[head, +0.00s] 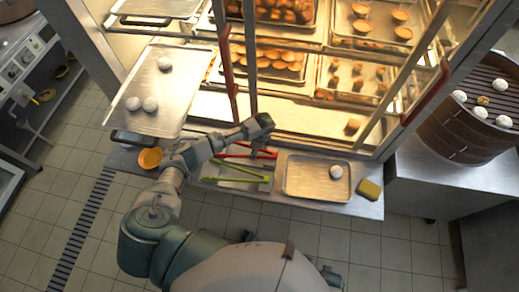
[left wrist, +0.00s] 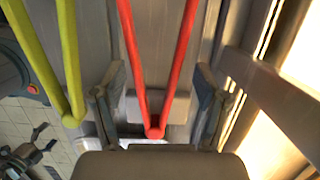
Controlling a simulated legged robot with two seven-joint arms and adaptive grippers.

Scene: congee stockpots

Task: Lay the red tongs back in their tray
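The red tongs (head: 247,156) lie spread in a V on the steel counter, by the far side of a small metal tray (head: 232,170); I cannot tell whether they overlap its rim. Green tongs (head: 240,178) lie across that tray. My left gripper (head: 262,143) is over the hinge end of the red tongs. In the left wrist view the red tongs (left wrist: 153,128) run between the two spread fingers of my left gripper (left wrist: 158,95), apparently without contact. A dark, claw-like part at the lower left of that view may be my right gripper (left wrist: 38,150); its state is unclear.
A larger tray (head: 300,192) with a white bun (head: 336,172) and a yellow-green sponge (head: 369,189) are to the right. An orange bowl (head: 150,158) stands left. The glass-fronted pastry cabinet (head: 300,115) rises close behind the counter. A bun tray (head: 150,118) juts out at left.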

